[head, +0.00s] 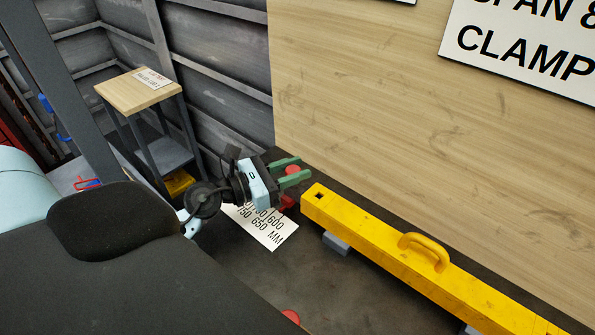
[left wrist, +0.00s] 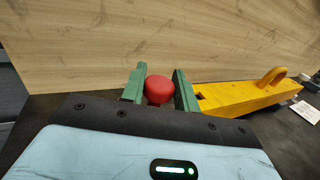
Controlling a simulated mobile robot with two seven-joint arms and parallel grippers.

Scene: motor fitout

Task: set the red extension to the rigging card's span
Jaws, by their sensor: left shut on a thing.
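The beam's end has a small dark square hole and stands apart from the fingertips. A white card (head: 275,238) with several numbers and "MM" lies on the dark table, partly covered by my left wrist. My right gripper is out of view.
A wooden-topped stand (head: 130,93) with a small printed card (head: 152,78) is at the back left. A wooden panel rises behind the beam. A grey block (head: 336,243) sits under the beam. A red round thing (head: 291,316) is at the front. The dark table (head: 350,290) between is clear.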

